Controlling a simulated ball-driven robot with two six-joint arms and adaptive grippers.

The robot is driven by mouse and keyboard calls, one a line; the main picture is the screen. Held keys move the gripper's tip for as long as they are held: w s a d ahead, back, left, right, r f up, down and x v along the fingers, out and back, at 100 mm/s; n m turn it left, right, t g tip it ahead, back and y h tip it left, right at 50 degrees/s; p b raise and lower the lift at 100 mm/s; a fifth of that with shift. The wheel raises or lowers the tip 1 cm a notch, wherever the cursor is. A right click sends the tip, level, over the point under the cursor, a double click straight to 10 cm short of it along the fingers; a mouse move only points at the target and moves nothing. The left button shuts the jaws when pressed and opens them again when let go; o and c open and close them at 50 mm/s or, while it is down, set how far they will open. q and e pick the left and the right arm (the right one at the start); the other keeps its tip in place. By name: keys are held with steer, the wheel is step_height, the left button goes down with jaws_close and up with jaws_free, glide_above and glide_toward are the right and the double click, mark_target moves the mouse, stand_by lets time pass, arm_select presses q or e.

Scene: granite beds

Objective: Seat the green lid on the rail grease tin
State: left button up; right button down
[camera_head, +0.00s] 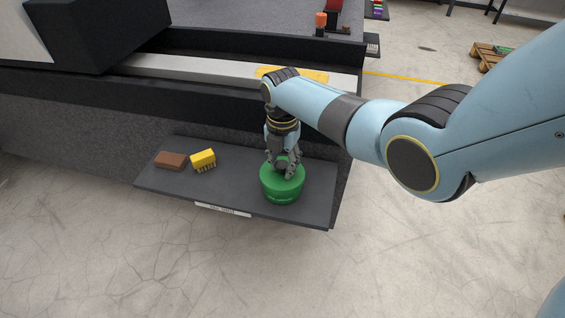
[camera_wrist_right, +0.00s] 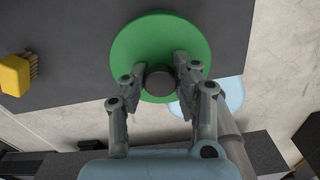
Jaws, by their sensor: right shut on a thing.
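The round green lid (camera_head: 292,171) is at the top of the green rail grease tin (camera_head: 283,195), near the right end of the dark shelf. I cannot tell whether it is fully seated or slightly raised. My right gripper (camera_head: 284,172) reaches down from above onto the lid. In the right wrist view, its fingers close on the lid's dark knob (camera_wrist_right: 160,82), and the green lid (camera_wrist_right: 150,42) spreads around it, hiding the tin beneath. My left gripper is not in view.
The dark shelf (camera_head: 235,186) also carries a brown block (camera_head: 171,160) and a yellow brush (camera_head: 203,159), both left of the tin. The granite bed (camera_head: 90,130) stands behind the shelf. Bare floor lies in front.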

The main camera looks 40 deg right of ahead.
mark_target(283, 163)
steer(key=shift+f, duration=0.45)
stand_by(0.3)
steer(key=c, duration=0.9)
jaws_free()
steer(key=shift+c, duration=0.2)
steer(key=shift+r, duration=0.1)
step_height(283, 163, up, 12)
